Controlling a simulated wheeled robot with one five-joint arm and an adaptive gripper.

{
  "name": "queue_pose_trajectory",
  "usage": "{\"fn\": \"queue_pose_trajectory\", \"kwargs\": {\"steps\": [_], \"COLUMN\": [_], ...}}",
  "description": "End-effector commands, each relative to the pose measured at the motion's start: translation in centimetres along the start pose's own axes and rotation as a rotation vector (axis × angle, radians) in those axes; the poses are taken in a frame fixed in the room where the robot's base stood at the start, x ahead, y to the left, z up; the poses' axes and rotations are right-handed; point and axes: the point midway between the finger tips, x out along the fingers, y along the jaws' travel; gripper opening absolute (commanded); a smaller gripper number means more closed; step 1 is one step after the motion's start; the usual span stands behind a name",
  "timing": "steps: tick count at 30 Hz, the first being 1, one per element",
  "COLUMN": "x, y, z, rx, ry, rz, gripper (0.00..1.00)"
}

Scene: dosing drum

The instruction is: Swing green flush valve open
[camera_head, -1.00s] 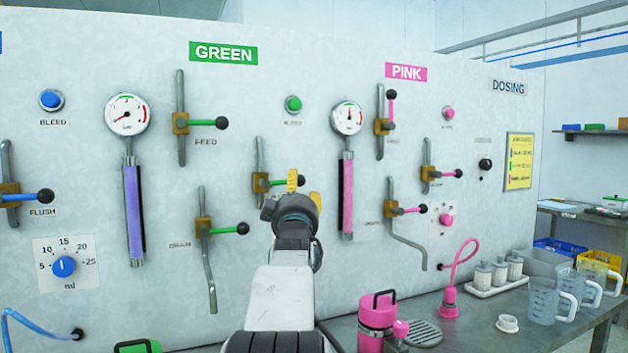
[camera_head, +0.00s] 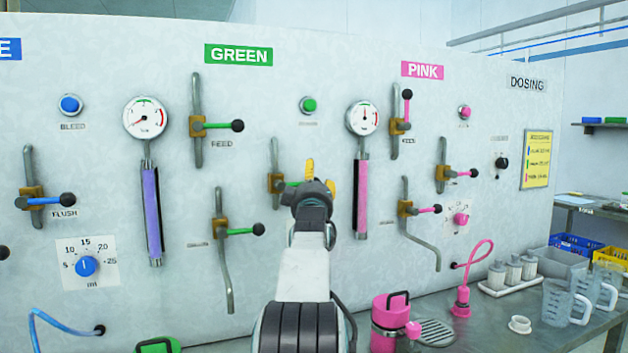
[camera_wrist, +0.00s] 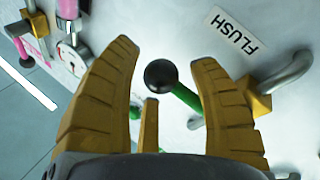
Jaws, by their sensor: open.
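The green flush valve has a brass body (camera_head: 276,183) on a vertical grey pipe below the green button. Its green lever (camera_head: 295,184) points right, crosswise to the pipe, and its end is hidden behind my gripper (camera_head: 320,178) in the head view. The fingers are open, with a gap on both sides of the knob. The FLUSH label (camera_wrist: 236,32) is beside the valve's brass body (camera_wrist: 257,97).
The green feed valve (camera_head: 197,126) is up left and the green drain valve (camera_head: 221,227) down left. A pink tube gauge (camera_head: 361,195) and pink drain valve (camera_head: 405,208) are to the right. A bench (camera_head: 480,325) with a pink bottle (camera_head: 388,322) stands below right.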

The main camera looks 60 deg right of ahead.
Motion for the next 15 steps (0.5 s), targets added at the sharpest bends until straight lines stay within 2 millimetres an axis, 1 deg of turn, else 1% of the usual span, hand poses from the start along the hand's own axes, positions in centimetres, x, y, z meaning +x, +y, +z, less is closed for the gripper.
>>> {"fn": "queue_pose_trajectory", "kwargs": {"steps": [6,15], "x": [-0.01,-0.02], "y": [-0.02,-0.01], "z": [0.03,0.02], "rx": [0.0,0.0], "ry": [0.0,0.0], "rz": [0.0,0.0], "gripper": [0.55,0.29]}}
